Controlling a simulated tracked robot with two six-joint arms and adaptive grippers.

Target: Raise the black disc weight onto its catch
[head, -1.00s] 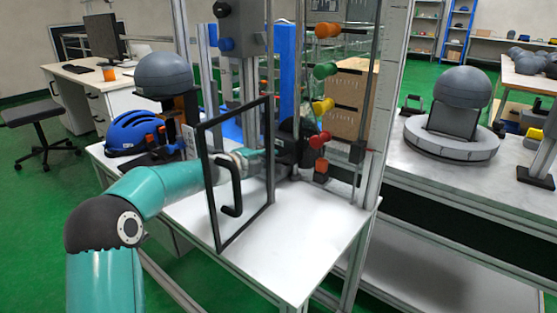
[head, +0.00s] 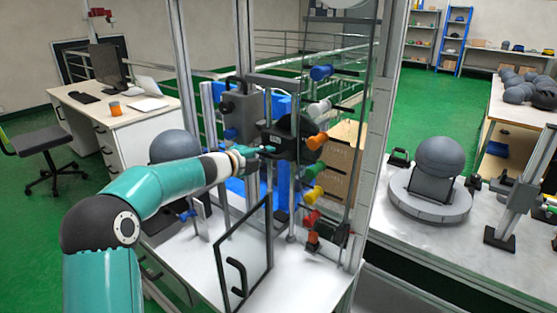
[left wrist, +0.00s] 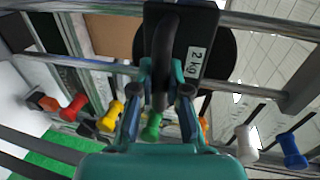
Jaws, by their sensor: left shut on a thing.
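The black disc weight (head: 297,133) hangs inside the drop tower, level with the orange knob (head: 318,141). In the left wrist view the disc (left wrist: 228,62) shows behind a dark block with a "2 kg" label. My left gripper (head: 268,150) reaches into the tower from the left. In the left wrist view its two fingers (left wrist: 167,90) are shut on the weight's black handle (left wrist: 165,50). Other coloured knobs line the right side: blue (head: 321,73) and white (head: 319,108) above, green (head: 313,171), yellow (head: 314,193) and red (head: 311,218) below. Which knob is the catch cannot be told. My right gripper is not in view.
A black-framed clear door (head: 246,262) stands open below my left forearm. Metal uprights (head: 375,150) and a clear panel bound the tower on the right. A dark dome (head: 175,146) stands behind my arm. The white tower base (head: 310,285) is mostly clear.

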